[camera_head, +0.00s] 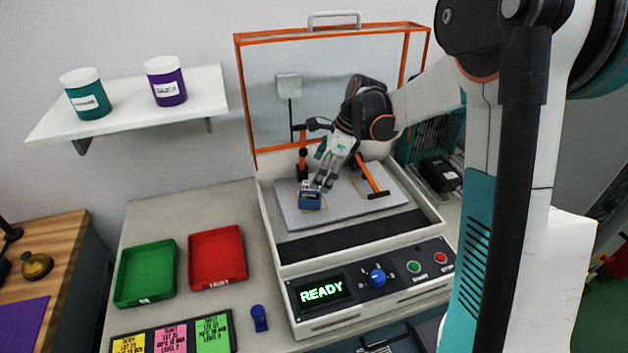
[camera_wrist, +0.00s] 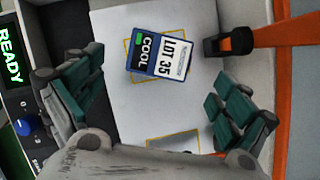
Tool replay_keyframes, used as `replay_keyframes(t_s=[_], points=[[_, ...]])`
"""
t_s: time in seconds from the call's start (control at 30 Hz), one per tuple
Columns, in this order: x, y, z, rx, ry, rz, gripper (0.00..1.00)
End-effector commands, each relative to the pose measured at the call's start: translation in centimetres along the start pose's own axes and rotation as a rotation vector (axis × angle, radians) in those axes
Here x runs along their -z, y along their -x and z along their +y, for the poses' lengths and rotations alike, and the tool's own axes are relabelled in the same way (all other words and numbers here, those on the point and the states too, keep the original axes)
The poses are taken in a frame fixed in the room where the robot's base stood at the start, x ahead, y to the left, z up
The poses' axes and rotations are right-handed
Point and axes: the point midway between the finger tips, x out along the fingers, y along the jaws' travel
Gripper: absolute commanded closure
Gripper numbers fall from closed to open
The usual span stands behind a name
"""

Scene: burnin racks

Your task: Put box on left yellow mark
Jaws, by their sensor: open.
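The box (camera_head: 310,197) is small and blue with a white label; in the wrist view the box (camera_wrist: 160,52) reads "COOL" and "LOT 35". It lies on the left yellow mark (camera_wrist: 128,72), turned slightly against the outline, whose edges show around it. A second yellow mark (camera_wrist: 174,135) is bare, to the right in the head view (camera_head: 358,187). My gripper (camera_head: 324,180) is just above and behind the box. In the wrist view its fingers (camera_wrist: 160,92) are spread wide, with nothing between them and the box beyond the tips.
The marks are on a light plate (camera_head: 290,217) inside a machine with a raised orange-framed lid (camera_head: 335,26). An orange clamp arm with a black tip (camera_wrist: 225,42) stands close beside the box. The front panel display (camera_head: 321,291) reads "READY". Green (camera_head: 120,287) and red (camera_head: 193,259) trays sit left.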

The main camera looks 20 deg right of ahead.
Motion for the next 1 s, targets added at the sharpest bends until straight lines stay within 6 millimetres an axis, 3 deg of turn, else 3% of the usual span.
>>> replay_keyframes(t_s=[0.1,0.3,1.0], points=[[-0.1,2.3,0.0,0.0,-0.001,0.0,0.05],[0.0,4.2,0.0,0.0,-0.001,0.0,0.05],[0.0,4.5,0.0,0.0,0.0,0.0,0.05]])
